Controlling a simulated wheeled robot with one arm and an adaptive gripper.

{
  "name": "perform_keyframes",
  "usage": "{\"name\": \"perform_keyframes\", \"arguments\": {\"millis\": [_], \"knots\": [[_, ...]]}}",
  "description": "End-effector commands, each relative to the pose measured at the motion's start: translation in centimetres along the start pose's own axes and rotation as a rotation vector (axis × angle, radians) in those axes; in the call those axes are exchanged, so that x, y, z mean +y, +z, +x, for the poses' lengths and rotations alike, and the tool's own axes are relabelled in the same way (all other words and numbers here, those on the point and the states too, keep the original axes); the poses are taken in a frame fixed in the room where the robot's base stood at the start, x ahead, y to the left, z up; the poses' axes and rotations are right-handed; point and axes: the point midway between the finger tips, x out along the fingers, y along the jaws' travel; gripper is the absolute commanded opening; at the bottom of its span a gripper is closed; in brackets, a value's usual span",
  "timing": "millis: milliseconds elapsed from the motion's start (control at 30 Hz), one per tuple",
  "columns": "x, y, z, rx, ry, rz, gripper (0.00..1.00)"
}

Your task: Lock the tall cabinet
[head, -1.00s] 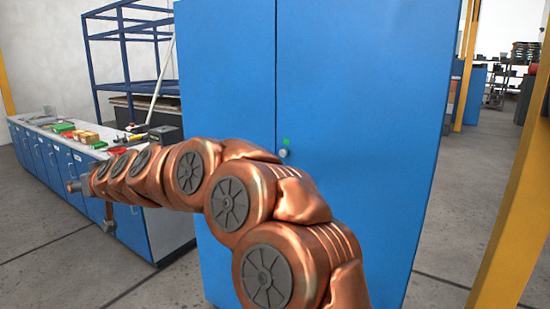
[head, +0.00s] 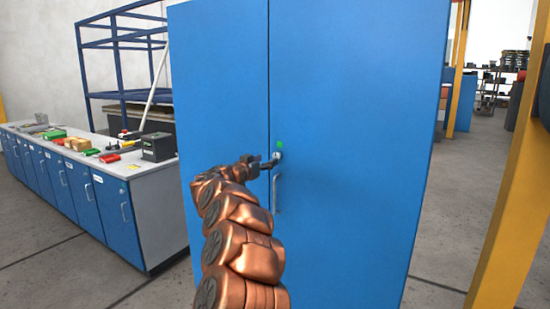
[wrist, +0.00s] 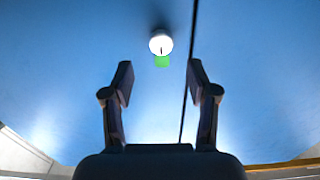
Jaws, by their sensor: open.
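The tall blue cabinet (head: 355,90) stands in front of me with its doors closed. Its small round silver lock knob (head: 279,155) sits beside the door seam, just below a green marker (head: 279,143). My gripper (head: 268,161) is at the knob in the head view. In the wrist view, the open fingers of my gripper (wrist: 160,76) are empty. The pale lock knob (wrist: 161,43) shows beyond the fingertips, roughly centred between them, with a dark slit pointing to the green marker (wrist: 162,62). I cannot tell the exact gap to the knob.
A vertical bar handle (head: 277,193) is below the lock. A low blue cabinet row (head: 85,195) with a grey worktop carrying boxes and tools stands at left. A dark blue frame (head: 122,45) is behind it. A yellow post (head: 510,210) is at right, with open floor between.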

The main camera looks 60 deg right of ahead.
Motion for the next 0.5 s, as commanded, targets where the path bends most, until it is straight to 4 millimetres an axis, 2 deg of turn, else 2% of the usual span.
{"name": "perform_keyframes", "arguments": {"millis": [500], "knots": [[-0.1,-0.1,5.0,0.002,-0.003,-0.001,0.59]]}}
